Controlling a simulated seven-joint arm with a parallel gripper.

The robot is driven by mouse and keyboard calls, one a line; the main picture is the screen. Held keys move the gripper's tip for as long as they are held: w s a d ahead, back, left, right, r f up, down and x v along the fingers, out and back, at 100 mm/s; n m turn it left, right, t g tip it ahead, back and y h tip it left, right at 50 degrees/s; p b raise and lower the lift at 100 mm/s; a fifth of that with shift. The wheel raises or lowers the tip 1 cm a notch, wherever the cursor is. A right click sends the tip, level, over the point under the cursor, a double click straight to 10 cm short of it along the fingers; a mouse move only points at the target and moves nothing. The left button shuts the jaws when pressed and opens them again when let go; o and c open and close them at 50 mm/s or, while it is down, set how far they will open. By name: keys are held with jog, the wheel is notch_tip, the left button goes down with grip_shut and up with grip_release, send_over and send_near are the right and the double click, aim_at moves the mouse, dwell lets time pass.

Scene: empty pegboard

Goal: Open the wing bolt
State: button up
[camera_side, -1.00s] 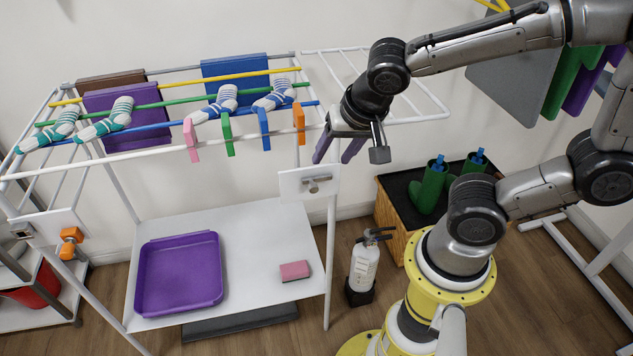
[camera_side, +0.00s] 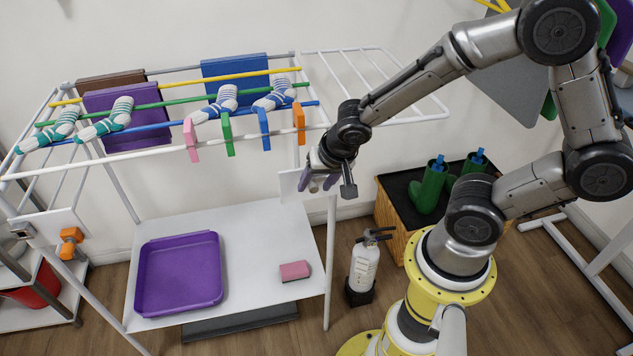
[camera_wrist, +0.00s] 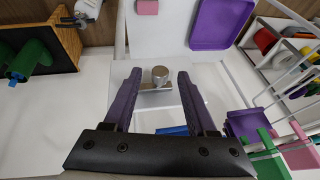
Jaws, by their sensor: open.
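The wing bolt (camera_wrist: 160,75), a grey metal knob on a flat bar, sits on a white plate (camera_wrist: 145,102) in the wrist view. The plate also shows at the rack's right leg in the side view (camera_side: 289,187), where my gripper hides the bolt. My gripper (camera_side: 318,182) is in front of the plate. Its two purple fingers (camera_wrist: 159,76) are open, one on each side of the bolt in the wrist view. I see a gap on both sides and cannot tell how far the tips are from the plate.
The drying rack (camera_side: 160,153) holds socks and coloured clips above the plate. An orange fitting (camera_side: 70,243) is on a second plate at the left. A purple tray (camera_side: 180,272) and pink sponge (camera_side: 294,271) lie on the lower shelf. A fire extinguisher (camera_side: 363,268) stands below my arm.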

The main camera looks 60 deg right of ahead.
grip_shut()
dwell(1.4)
